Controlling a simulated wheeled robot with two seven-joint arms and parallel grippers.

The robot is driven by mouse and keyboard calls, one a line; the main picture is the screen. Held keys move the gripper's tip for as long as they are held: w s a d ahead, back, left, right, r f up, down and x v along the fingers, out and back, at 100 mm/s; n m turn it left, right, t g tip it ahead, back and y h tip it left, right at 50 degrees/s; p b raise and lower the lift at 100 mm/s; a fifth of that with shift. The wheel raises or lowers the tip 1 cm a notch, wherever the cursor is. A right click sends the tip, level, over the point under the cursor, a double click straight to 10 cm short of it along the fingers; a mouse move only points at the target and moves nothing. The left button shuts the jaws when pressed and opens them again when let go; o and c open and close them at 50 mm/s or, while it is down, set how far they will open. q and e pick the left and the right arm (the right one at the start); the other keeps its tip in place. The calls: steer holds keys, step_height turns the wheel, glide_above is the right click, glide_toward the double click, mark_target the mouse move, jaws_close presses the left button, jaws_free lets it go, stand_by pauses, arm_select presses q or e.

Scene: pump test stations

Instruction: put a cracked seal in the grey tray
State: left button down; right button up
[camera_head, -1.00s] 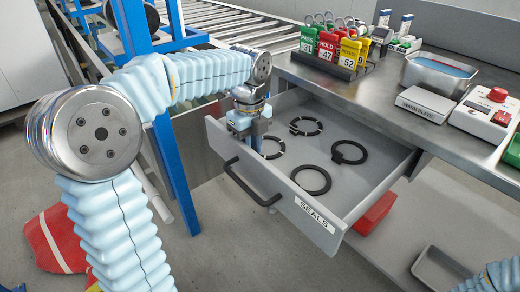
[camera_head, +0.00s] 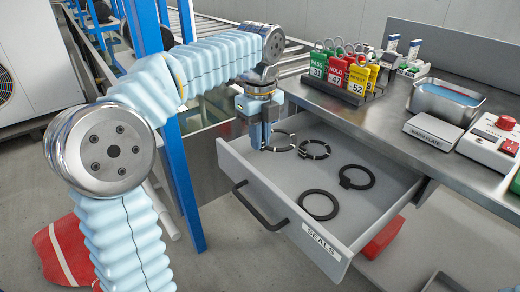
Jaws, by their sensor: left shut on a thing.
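My left gripper (camera_head: 262,142) points down at the left end of the open SEALS drawer (camera_head: 254,178). It is shut on a dark ring seal with pale marks (camera_head: 291,134), which shows to the right of the fingers. A second seal with pale marks (camera_head: 327,153) lies close beside it. A black seal with a tab (camera_head: 371,178) and a plain black seal (camera_head: 335,205) lie on the drawer floor. Cracks are too small to tell. A grey rim at the bottom right edge (camera_head: 440,276) may be the grey tray; most of it is cut off. My right gripper is not in view.
A steel bench (camera_head: 385,117) stands above the drawer, with a rack of coloured tags (camera_head: 343,85), a warm plate (camera_head: 433,131), a metal basin of blue liquid (camera_head: 412,100) and a red-button box (camera_head: 484,145). A red bin (camera_head: 383,238) sits below the drawer. A blue post (camera_head: 181,185) stands left.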

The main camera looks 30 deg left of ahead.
arm_select(q)
steer(key=shift+r+p, duration=1.4)
steer(key=shift+r, duration=0.4)
steer(key=shift+r+p, duration=0.4)
steer(key=shift+r, duration=2.4)
